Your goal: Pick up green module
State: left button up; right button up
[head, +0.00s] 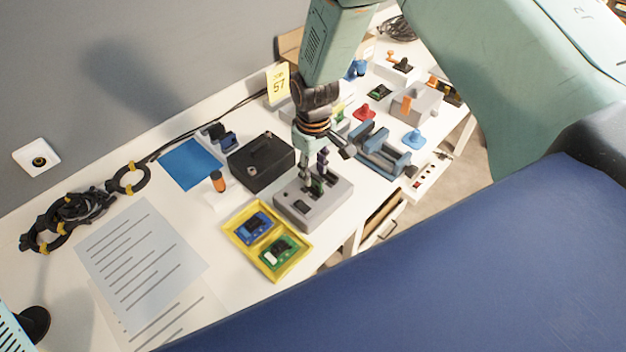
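A green module (278,250) lies in the front compartment of a yellow tray (228,231). A blue module (253,227) lies in the compartment behind it. Another small green part (317,187) sits in the recess of a grey block fixture (310,213), with a dark purple upright part (323,159) at its back. My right gripper (325,162) comes down from above over this fixture. Its fingers look spread, one close to the green part and one out to the right. I see nothing held, and contact cannot be told. My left gripper is not in view.
A black box (261,162) stands left of the fixture. A blue-grey vise-like block (380,153) and a red part (364,113) stand to the right. The table's front edge is close to the tray.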

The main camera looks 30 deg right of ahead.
aim_at(314, 175)
notch_tip(314, 175, down, 3)
jog(key=shift+a+r, duration=0.1)
jog(key=shift+r, duration=0.1)
jog(key=shift+f, duration=0.35)
jog(key=shift+d+f, duration=0.15)
jog(key=shift+d, duration=0.1)
jog(key=shift+a, duration=0.25)
jog(key=c, duration=0.4)
jog(key=shift+d, duration=0.1)
grip_shut()
